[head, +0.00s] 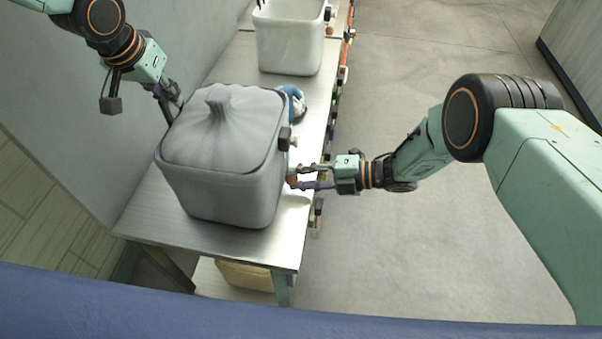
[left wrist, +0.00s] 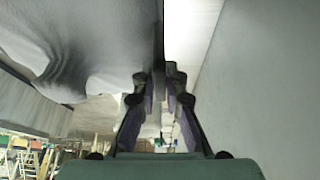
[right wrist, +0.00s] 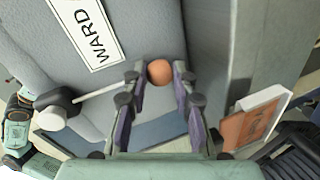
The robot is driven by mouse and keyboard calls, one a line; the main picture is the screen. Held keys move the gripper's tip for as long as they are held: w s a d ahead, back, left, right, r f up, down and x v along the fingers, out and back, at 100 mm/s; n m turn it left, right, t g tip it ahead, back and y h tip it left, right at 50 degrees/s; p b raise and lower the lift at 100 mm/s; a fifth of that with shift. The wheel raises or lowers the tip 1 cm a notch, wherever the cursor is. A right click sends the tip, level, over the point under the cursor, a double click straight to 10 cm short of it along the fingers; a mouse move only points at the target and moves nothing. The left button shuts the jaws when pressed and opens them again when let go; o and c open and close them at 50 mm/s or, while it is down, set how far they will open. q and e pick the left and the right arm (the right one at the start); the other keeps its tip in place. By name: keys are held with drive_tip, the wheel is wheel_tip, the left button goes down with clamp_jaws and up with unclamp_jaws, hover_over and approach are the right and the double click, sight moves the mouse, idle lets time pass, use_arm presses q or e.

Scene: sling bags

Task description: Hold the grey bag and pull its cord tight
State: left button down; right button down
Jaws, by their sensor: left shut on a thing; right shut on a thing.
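The grey bag (head: 222,200) stands upright on the metal table, its gathered top cinched into a small tuft. My left gripper (head: 172,94) is at its far left side. In the left wrist view the fingers (left wrist: 160,78) are closed on a thin grey edge of the bag (left wrist: 75,35). My right gripper (head: 306,176) is at the bag's right side. In the right wrist view its fingers (right wrist: 160,72) close around an orange ball (right wrist: 159,72). A pale cord (right wrist: 100,90) runs from near the ball to a black toggle (right wrist: 55,108), beside a label reading WARD (right wrist: 88,32).
A second, pale bag (head: 290,40) stands further back on the table (head: 190,228). A blue and white item (head: 292,100) lies behind the grey bag. A wall (head: 130,140) is close on the left. A tan item (head: 245,275) is under the table. Open floor (head: 410,240) is on the right.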

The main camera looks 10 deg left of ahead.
drive_tip(key=c, duration=1.1)
unclamp_jaws()
drive_tip(key=shift+o, duration=0.2)
drive_tip(key=v, duration=1.2)
use_arm(q)
drive_tip(key=c, duration=1.3)
unclamp_jaws()
drive_tip(key=shift+c, duration=0.2)
